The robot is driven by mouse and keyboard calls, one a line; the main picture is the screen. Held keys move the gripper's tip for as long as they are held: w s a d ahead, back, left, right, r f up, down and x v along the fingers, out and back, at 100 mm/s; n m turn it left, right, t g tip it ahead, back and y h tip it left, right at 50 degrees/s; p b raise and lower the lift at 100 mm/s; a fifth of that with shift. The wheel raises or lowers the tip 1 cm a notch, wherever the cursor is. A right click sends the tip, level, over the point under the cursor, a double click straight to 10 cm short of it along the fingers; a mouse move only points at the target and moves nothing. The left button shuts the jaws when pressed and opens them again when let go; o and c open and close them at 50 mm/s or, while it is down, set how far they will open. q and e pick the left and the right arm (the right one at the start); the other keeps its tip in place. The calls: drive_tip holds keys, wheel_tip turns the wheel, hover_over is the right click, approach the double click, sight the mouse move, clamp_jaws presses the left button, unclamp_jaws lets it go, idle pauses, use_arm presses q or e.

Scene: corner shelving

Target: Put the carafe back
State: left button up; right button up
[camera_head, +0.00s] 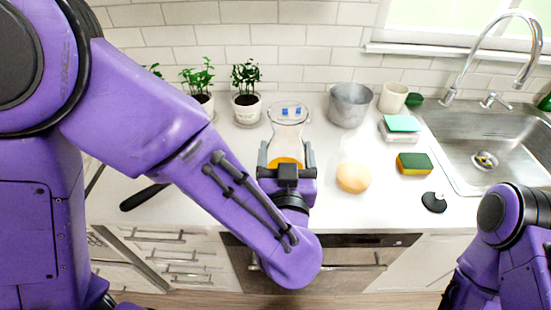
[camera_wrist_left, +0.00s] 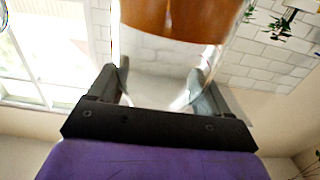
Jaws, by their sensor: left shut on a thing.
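The glass carafe (camera_head: 288,135) stands out in front of me at the middle of the counter in the head view. It has a round rim, a narrower neck and an orange content low down. My left gripper (camera_head: 286,155) is shut around its lower part, one finger on each side. In the left wrist view the carafe's clear glass and orange-brown content (camera_wrist_left: 175,18) show between the fingers of the gripper (camera_wrist_left: 160,92). Its base is hidden by the gripper in the head view. My right gripper is out of view; only part of that arm shows at bottom right.
A metal pot (camera_head: 349,106), a cream mug (camera_head: 393,98), sponges (camera_head: 413,163), a round yellowish item (camera_head: 353,178) and a black item (camera_head: 434,202) are to the right. The sink (camera_head: 484,150) is at far right.

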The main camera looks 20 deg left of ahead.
use_arm(q)
drive_tip(key=w+a+f+p, duration=0.1)
drive_tip(key=w+a+f, duration=0.3)
drive_tip(key=w+f, duration=0.4)
wheel_tip(320, 180, down, 3)
drive_tip(key=shift+a+r, duration=0.1)
drive_tip(key=shift+a, duration=0.3)
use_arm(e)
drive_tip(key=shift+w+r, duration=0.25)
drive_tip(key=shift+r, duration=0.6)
use_arm(q)
drive_tip(key=shift+f, duration=0.25)
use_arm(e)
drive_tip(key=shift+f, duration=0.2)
